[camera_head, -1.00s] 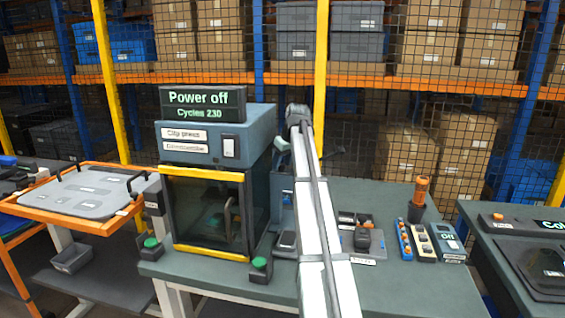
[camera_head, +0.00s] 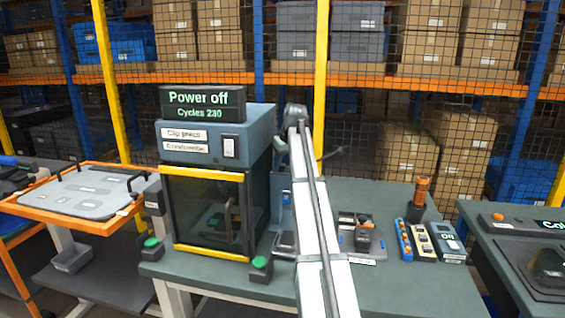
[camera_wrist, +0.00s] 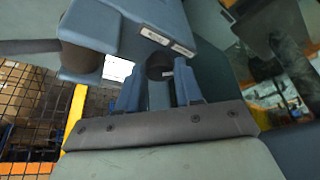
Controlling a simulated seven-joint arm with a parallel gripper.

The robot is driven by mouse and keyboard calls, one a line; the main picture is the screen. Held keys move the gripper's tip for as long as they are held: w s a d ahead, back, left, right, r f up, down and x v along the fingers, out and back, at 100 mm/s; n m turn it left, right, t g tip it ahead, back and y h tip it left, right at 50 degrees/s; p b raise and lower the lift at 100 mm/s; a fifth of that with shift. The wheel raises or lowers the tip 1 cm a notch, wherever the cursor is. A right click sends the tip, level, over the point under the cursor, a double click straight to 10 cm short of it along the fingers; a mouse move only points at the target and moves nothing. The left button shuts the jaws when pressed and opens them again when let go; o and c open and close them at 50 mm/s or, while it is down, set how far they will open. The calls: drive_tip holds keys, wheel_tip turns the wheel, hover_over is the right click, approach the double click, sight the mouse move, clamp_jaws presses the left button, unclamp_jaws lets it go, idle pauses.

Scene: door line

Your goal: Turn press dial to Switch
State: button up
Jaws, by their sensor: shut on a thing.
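The press (camera_head: 215,150) stands on the green-topped bench, with a dark window door in a yellow-edged frame. Its display (camera_head: 200,102) reads "Power off" and "Cycles 230". In the wrist view, the two blue fingers of my gripper (camera_wrist: 160,75) are closed around a dark round knob (camera_wrist: 160,66) with a small pale mark. The knob looks like the press dial, on a blue-grey housing, but its setting cannot be read. In the head view my arm stretches up beside the press's right side; the dial and my fingertips cannot be made out there.
Green buttons (camera_head: 151,243) sit at the press's front corners. A tray of small parts (camera_head: 356,232), a small device reading "Off" (camera_head: 447,242) and an orange-topped tool (camera_head: 420,195) stand right of my arm. An orange-rimmed tray (camera_head: 75,195) is at the left.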

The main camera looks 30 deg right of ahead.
drive_tip(key=o, duration=1)
drive_tip(key=v, duration=1.4)
drive_tip(key=shift+f, duration=0.1)
